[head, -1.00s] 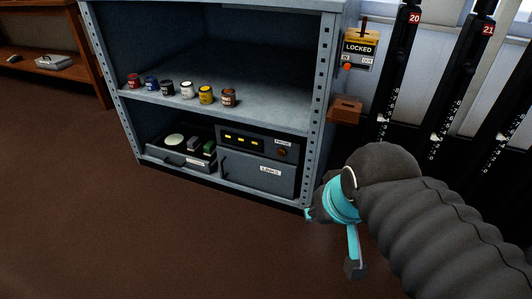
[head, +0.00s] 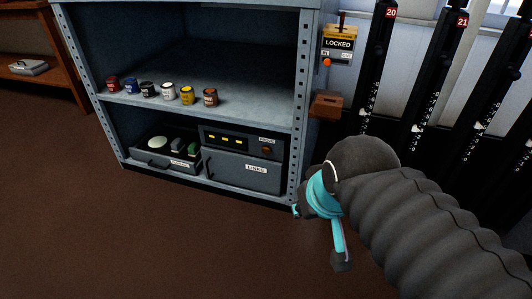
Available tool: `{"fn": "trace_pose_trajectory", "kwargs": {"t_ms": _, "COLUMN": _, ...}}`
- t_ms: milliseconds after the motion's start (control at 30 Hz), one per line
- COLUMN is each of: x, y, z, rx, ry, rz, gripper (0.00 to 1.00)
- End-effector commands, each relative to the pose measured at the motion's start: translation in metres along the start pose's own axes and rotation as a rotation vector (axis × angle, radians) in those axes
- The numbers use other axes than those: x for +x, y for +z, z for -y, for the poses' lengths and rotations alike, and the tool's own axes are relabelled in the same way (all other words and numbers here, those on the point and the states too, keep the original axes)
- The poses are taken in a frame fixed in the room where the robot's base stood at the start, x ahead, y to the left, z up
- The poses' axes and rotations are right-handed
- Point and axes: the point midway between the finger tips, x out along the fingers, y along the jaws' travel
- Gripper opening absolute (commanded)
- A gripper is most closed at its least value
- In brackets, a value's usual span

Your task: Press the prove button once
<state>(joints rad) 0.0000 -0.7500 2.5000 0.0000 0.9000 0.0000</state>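A dark grey panel box (head: 240,141) with several lit yellow windows sits on the lower shelf of the metal rack. At its right end is a small round reddish-brown button (head: 266,150) under a white label too small to read surely; it may be the prove button. My gripper (head: 340,262), teal and dark grey, hangs in front of the rack's right post, to the right of and lower in the picture than the button, clear of it. One finger points down; the other is mostly hidden, so its opening is unclear.
A drawer unit (head: 242,172) is under the panel, beside a tray (head: 160,164) of small items. Paint tins (head: 169,92) line the shelf above. A LOCKED box (head: 338,45) and a brown box (head: 327,105) are right of the rack, near tall levers (head: 433,85). Brown floor (head: 130,240) is open in front.

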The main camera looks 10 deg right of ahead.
Motion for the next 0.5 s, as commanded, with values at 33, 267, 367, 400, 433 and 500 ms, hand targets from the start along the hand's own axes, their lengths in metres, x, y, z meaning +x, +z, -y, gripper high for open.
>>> {"fn": "trace_pose_trajectory", "kwargs": {"t_ms": 33, "x": 0.0, "y": 0.0, "z": 0.0, "rx": 0.0, "ry": 0.0, "rz": 0.0, "gripper": 0.1}}
{"fn": "trace_pose_trajectory", "kwargs": {"t_ms": 267, "x": 0.0, "y": 0.0, "z": 0.0, "rx": 0.0, "ry": 0.0, "rz": 0.0, "gripper": 0.0}}
{"fn": "trace_pose_trajectory", "kwargs": {"t_ms": 367, "x": 0.0, "y": 0.0, "z": 0.0, "rx": 0.0, "ry": 0.0, "rz": 0.0, "gripper": 0.0}}
{"fn": "trace_pose_trajectory", "kwargs": {"t_ms": 400, "x": 0.0, "y": 0.0, "z": 0.0, "rx": 0.0, "ry": 0.0, "rz": 0.0, "gripper": 0.0}}
{"fn": "trace_pose_trajectory", "kwargs": {"t_ms": 433, "x": 0.0, "y": 0.0, "z": 0.0, "rx": 0.0, "ry": 0.0, "rz": 0.0, "gripper": 0.0}}
{"fn": "trace_pose_trajectory", "kwargs": {"t_ms": 500, "x": 0.0, "y": 0.0, "z": 0.0, "rx": 0.0, "ry": 0.0, "rz": 0.0, "gripper": 0.0}}
